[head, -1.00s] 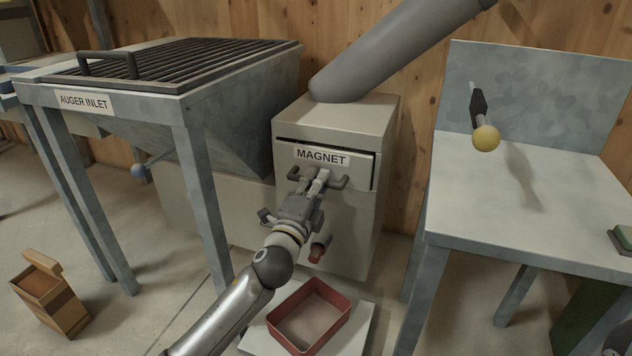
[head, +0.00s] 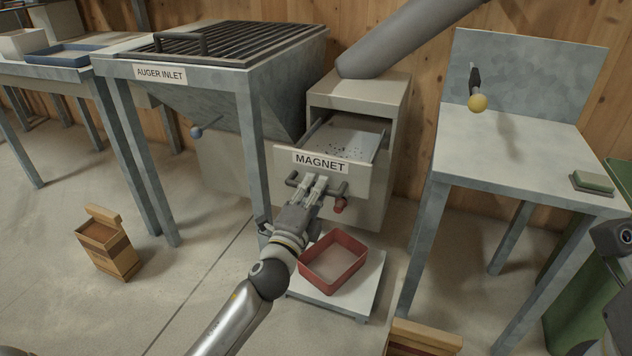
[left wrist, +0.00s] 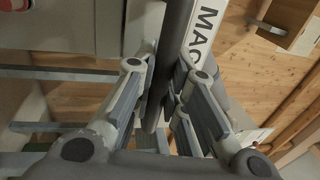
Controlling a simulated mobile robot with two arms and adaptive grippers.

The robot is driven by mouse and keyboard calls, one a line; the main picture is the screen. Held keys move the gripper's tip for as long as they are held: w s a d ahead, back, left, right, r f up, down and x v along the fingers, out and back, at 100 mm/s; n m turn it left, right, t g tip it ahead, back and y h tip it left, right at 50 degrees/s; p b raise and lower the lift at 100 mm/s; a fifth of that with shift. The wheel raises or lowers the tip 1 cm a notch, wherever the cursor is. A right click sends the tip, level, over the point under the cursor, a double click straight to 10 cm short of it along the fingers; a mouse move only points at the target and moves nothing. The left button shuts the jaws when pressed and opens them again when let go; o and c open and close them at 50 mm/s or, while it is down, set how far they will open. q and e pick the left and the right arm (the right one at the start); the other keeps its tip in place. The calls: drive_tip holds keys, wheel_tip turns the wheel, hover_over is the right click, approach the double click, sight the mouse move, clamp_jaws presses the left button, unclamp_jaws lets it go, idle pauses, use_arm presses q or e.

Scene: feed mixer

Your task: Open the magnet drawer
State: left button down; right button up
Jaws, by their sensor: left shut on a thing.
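The magnet drawer (head: 283,165), with a white MAGNET label on its front, is pulled out of the beige housing (head: 391,130). Small dark bits lie on the grey surface inside it. My left gripper (head: 318,187) is shut on the dark bar handle (head: 338,191) on the drawer front. In the left wrist view the fingers (left wrist: 160,95) close on the handle bar, beside the drawer front with its partly visible label. Part of my right arm shows at the right edge of the head view; its fingers are not visible.
A red tray (head: 362,262) sits on a pale low platform (head: 375,285) below the drawer. The auger inlet hopper (head: 215,85) stands to the left, a grey table (head: 510,160) to the right.

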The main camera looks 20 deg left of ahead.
use_arm(q)
drive_tip(key=shift+s, duration=0.25)
drive_tip(key=c, duration=1.5)
unclamp_jaws()
drive_tip(key=shift+o, duration=0.2)
drive_tip(key=s+f, duration=0.2)
drive_tip(key=s, duration=0.9)
drive_tip(key=shift+s+d+f, duration=0.2)
drive_tip(key=shift+s+d, duration=0.15)
